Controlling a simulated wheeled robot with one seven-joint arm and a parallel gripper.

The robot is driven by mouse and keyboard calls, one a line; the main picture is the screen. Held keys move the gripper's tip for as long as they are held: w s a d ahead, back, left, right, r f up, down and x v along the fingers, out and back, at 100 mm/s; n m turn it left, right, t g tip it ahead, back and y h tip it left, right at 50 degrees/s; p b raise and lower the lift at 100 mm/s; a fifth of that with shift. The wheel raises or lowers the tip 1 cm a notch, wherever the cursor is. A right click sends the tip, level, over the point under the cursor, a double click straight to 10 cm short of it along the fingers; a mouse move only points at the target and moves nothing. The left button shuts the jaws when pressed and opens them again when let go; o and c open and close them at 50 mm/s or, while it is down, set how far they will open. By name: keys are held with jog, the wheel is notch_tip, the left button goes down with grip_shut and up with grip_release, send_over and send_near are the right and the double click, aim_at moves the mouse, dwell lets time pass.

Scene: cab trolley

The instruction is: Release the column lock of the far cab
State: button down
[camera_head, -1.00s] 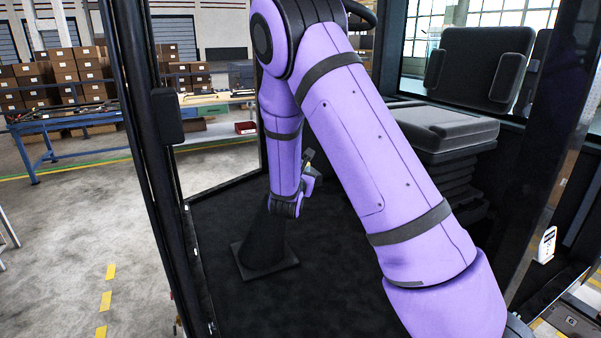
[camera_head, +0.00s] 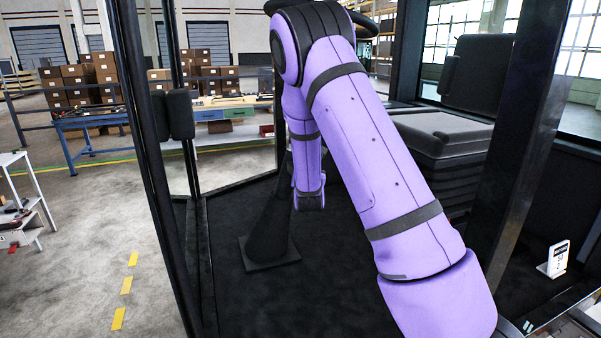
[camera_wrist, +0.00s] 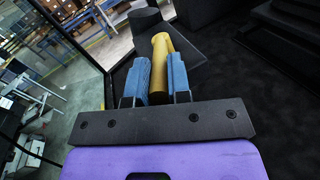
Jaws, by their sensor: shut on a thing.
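In the wrist view, my gripper (camera_wrist: 160,72) has its two blue fingers closed around a yellow rounded lever (camera_wrist: 161,48), which I take for the column lock. Behind it stands the dark column (camera_wrist: 146,20). In the head view, the black steering column (camera_head: 267,222) rises from a square foot plate on the cab floor. My forearm hangs just right of it, and its end hides the lever and fingers. Part of the dark steering wheel rim (camera_head: 366,22) shows behind the top of my arm. How far the lever is turned cannot be told.
The cab's black door post (camera_head: 150,150) stands left of my arm and another post (camera_head: 522,150) stands right. The black seat (camera_head: 440,135) is behind my arm. Bare dark floor (camera_head: 330,285) surrounds the column foot. A small white card stand (camera_head: 556,259) is at the right.

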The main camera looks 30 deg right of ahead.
jog(key=shift+s+d+n+t+y, duration=0.1)
jog(key=shift+d+n+t+y, duration=0.15)
jog(key=shift+n+y, duration=0.25)
jog(key=c, duration=1.1)
grip_release()
jog(key=v, duration=1.1)
